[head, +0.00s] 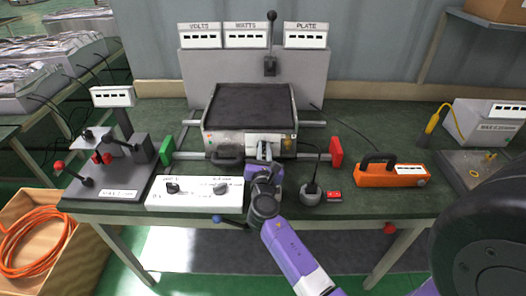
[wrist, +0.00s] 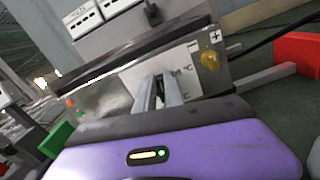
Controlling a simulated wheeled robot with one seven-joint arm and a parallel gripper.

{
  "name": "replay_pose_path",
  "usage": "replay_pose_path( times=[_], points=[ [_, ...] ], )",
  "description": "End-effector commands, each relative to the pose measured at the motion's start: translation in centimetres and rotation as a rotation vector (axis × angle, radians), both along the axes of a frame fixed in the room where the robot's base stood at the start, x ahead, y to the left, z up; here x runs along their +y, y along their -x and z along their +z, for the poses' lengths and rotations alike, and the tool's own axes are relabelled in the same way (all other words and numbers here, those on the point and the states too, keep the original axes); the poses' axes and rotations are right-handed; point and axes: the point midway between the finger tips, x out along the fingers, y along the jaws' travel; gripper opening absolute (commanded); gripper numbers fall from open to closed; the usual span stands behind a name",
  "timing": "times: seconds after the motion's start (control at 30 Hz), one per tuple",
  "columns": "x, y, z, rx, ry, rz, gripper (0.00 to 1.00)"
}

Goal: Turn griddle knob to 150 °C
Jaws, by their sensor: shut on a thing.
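The griddle (head: 222,139) sits mid-bench, a grey box with a dark flat top plate (head: 250,105). In the wrist view its front panel (wrist: 112,98) shows close up, with "°C" marks beside my fingers. My gripper (head: 264,150) is at this panel, its two fingers pointing into it; they also show in the wrist view (wrist: 162,90). The fingers are close together, shut on the griddle knob, which they and the glare mostly hide. I cannot read the pointer or the set temperature. A round brass-coloured fitting (wrist: 210,61) sits right of the fingers, below a plus sign.
Volts, watts and plate displays (head: 264,35) stand behind the griddle. Green (head: 167,150) and red (head: 336,151) blocks flank it. A white two-knob box (head: 195,193) lies front left, and an orange handled device (head: 391,175) stands right. A dark cable plug (head: 311,191) is near my arm.

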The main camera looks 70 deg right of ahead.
Motion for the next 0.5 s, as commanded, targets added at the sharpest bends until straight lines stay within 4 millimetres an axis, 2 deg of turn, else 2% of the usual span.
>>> replay_pose_path(
  times=[0.5],
  points=[
    [-0.24, 0.75, -0.82, -0.449, -0.186, 0.002, 0.0]
  ],
)
